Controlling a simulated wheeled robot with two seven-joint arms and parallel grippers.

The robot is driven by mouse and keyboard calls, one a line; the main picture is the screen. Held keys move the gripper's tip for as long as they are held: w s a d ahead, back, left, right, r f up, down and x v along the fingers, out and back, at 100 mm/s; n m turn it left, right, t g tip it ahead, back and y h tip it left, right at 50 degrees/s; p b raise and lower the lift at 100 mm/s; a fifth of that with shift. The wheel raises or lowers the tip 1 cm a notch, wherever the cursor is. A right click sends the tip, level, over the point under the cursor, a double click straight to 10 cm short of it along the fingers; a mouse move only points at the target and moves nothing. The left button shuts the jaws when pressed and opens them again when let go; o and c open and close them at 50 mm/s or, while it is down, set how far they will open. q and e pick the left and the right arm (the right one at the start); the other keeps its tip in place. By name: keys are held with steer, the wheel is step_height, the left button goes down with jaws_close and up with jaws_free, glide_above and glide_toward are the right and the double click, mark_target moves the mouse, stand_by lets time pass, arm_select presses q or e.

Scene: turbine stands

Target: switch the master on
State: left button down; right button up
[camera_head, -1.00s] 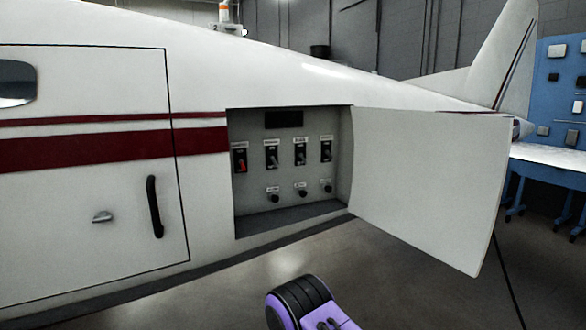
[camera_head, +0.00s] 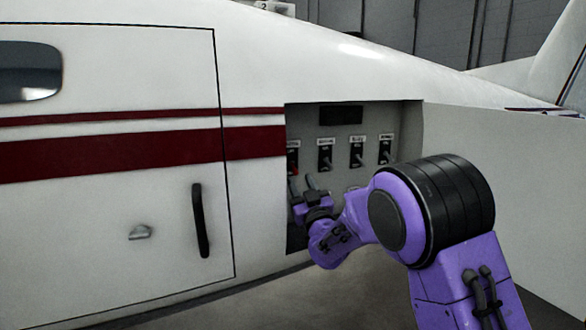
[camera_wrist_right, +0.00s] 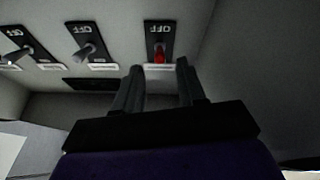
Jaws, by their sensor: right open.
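A switch with a red lever (camera_head: 293,160) is at the left end of the upper row on the grey panel inside the open compartment. Its name label is too small to read. In the right wrist view the red lever (camera_wrist_right: 159,56) appears between and just beyond my fingertips, beside an upside-down OFF mark. My right gripper (camera_head: 302,183) is open and empty, just below that switch in the head view; its two dark fingers also show in the wrist view (camera_wrist_right: 160,68). Contact cannot be told. My left gripper is not in view.
Other switches with grey levers (camera_head: 326,154) stand to the right in the same row. A dark display (camera_head: 341,115) is above them. The open compartment door (camera_head: 520,150) is at right, behind my arm. A black handle (camera_head: 201,220) is on the fuselage door at left.

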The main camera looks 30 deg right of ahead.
mark_target(296, 172)
steer(key=p+x, duration=0.1)
steer(key=x, duration=0.4)
steer(key=shift+w+d, duration=0.1)
steer(key=shift+w, duration=0.15)
jaws_close()
steer(key=shift+s+r+p, duration=0.1)
steer(key=shift+r+p, duration=0.15)
steer(key=shift+p, duration=0.45)
step_height(296, 172, up, 3)
steer(key=g+y+p, duration=0.1)
steer(key=g+p, duration=0.3)
steer(key=p, duration=0.6)
steer(key=g+y+p, duration=0.1)
steer(key=g+p, duration=0.3)
steer(key=p, duration=0.6)
steer(key=shift+r+p, duration=0.1)
steer(key=shift+p, duration=0.2)
steer(key=shift+g+p, duration=0.8)
